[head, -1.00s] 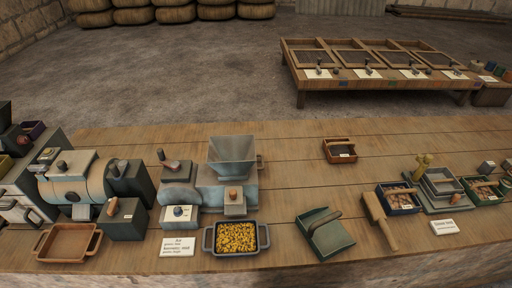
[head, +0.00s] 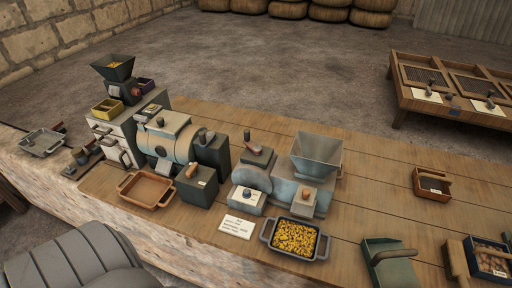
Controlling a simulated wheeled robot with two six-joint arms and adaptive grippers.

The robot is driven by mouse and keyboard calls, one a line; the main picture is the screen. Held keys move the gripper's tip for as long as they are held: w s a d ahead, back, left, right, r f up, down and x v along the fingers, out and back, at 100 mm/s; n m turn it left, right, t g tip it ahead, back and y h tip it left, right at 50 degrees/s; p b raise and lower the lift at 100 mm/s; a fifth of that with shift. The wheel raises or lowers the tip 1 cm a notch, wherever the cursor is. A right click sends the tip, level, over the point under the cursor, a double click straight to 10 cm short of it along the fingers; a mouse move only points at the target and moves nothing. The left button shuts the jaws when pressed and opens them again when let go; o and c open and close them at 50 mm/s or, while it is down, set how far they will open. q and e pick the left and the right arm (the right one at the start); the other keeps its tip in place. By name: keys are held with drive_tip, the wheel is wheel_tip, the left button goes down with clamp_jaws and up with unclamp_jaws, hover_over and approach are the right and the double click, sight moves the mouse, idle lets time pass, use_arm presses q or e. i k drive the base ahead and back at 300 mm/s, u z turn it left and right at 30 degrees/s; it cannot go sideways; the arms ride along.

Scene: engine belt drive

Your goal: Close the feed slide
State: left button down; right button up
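No part is plainly marked as the feed slide. A large grey hopper (head: 317,152) sits on a blue-grey mill (head: 290,188) in the middle of the bench. A smaller dark hopper (head: 113,69) with yellow grain stands at the back left, above a dark housing. Its lower parts are too small to read. Neither of my grippers is in view.
A cylindrical engine (head: 168,138), an empty brown tray (head: 146,189) and a yellow grain pan (head: 295,239) stand on the bench (head: 365,205). A white card (head: 237,226) lies by the pan. A dark grey ribbed shape (head: 80,262) fills the lower left.

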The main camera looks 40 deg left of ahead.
sight(305, 195)
drive_tip(key=u, duration=1.45)
drive_tip(key=k, duration=1.05)
drive_tip(key=z, duration=1.45)
drive_tip(key=i, duration=0.55)
drive_tip(key=z, duration=0.05)
